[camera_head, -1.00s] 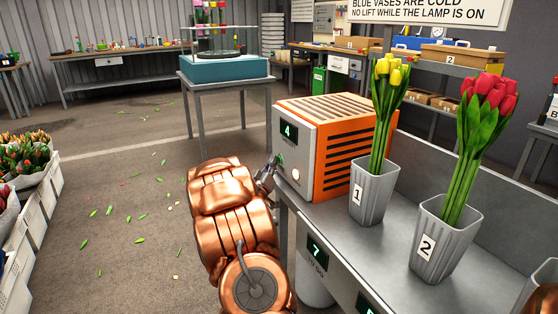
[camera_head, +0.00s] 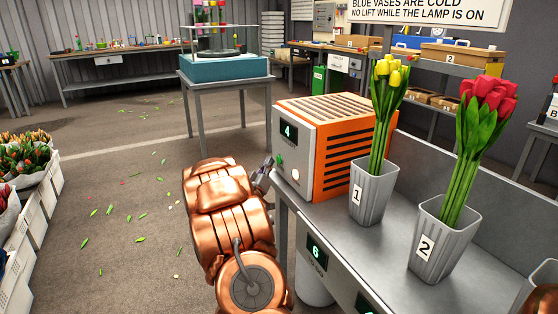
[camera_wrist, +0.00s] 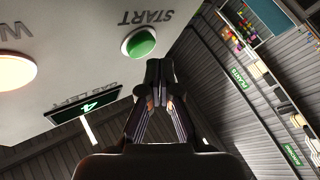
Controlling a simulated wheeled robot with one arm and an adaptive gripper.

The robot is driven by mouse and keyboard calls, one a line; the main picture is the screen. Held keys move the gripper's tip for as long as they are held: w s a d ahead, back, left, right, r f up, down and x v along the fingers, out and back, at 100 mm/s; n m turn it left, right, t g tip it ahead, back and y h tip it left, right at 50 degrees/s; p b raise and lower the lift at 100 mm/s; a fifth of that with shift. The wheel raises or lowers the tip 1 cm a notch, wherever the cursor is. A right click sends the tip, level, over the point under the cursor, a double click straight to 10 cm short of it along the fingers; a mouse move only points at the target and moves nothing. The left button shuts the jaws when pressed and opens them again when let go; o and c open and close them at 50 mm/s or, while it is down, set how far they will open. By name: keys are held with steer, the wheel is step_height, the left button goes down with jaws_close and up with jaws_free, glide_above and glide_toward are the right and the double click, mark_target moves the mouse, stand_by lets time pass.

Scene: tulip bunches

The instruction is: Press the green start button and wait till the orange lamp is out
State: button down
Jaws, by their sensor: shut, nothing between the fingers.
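The orange machine (camera_head: 335,140) stands on the grey bench with a grey front panel. My gripper (camera_head: 268,163) is shut and empty, just left of the panel. In the wrist view its fingertips (camera_wrist: 158,72) are close to the button, with a gap visible beside it.
Grey vase 1 (camera_head: 372,194) with yellow tulips and vase 2 (camera_head: 440,240) with red tulips stand upright right of the machine. The machine display (camera_head: 288,134) reads 4; a bench-front display (camera_head: 316,252) reads 6. Open floor lies left of my arm.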

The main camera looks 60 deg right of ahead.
steer(key=shift+w+a+p, duration=0.35)
steer(key=shift+w+a, duration=0.35)
steer(key=shift+a, duration=0.35)
steer(key=shift+w+a+p, duration=0.35)
steer(key=shift+w+a, duration=0.35)
steer(key=shift+a, duration=0.3)
steer(key=shift+w, duration=0.1)
